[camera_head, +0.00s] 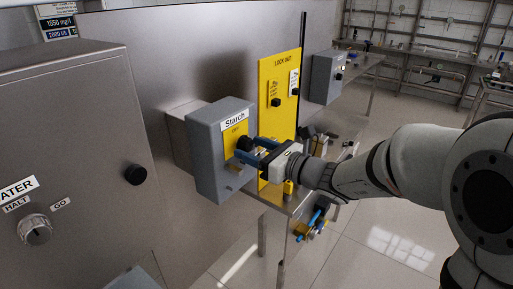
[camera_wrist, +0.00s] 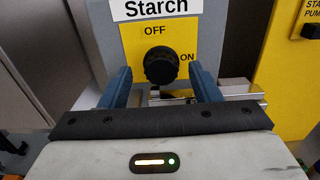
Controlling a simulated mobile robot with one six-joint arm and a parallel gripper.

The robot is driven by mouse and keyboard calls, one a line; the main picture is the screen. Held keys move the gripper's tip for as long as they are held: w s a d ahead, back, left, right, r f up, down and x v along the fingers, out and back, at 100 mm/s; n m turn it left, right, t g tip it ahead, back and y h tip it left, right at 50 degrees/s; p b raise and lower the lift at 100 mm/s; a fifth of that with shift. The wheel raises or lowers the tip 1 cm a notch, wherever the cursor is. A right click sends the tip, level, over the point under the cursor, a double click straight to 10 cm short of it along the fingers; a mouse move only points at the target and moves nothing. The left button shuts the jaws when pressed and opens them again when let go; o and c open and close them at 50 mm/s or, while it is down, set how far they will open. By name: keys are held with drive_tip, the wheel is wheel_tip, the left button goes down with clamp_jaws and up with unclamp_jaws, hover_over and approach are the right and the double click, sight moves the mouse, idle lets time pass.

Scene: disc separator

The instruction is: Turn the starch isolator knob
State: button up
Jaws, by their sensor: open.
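The starch isolator is a grey box (camera_head: 206,150) on the steel wall, with a white "Starch" label and a yellow plate. It also shows in the wrist view (camera_wrist: 103,32). Its round black knob (camera_wrist: 160,65) sits on the yellow plate, with "OFF" above it and "ON" to its right. In the head view the knob (camera_head: 244,145) is partly covered by my gripper. My gripper (camera_head: 258,152) is open, its blue fingers pointing at the box. In the wrist view the fingers (camera_wrist: 160,88) stand left and right of the knob, with visible gaps on both sides.
A yellow lockout board (camera_head: 279,75) with black knobs stands right of the box. A second grey box (camera_head: 326,77) is farther back. A steel cabinet with a water knob (camera_head: 36,230) is at left. A low steel table with tools stands below my arm.

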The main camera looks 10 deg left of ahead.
drive_tip(key=shift+c, duration=0.3)
drive_tip(key=c, duration=0.9)
drive_tip(key=shift+w+d, duration=0.1)
drive_tip(key=shift+d, duration=0.1)
drive_tip(key=shift+c, duration=0.2)
drive_tip(key=shift+a, duration=0.15)
drive_tip(key=n+b, duration=0.2)
drive_tip(key=b, duration=0.2)
drive_tip(key=n+b, duration=0.2)
drive_tip(key=b, duration=0.2)
drive_tip(key=shift+f, duration=0.4)
drive_tip(key=n+b, duration=0.5)
drive_tip(key=b, duration=0.5)
drive_tip(key=shift+n, duration=0.3)
drive_tip(key=n+b, duration=0.5)
drive_tip(key=b, duration=0.3)
drive_tip(key=shift+r+b, duration=0.2)
drive_tip(key=shift+b, duration=0.2)
drive_tip(key=n+b, duration=0.1)
drive_tip(key=b, duration=0.1)
drive_tip(key=n+b, duration=0.2)
drive_tip(key=shift+r, duration=0.25)
drive_tip(key=shift+r+n, duration=0.1)
drive_tip(key=shift+n, duration=0.3)
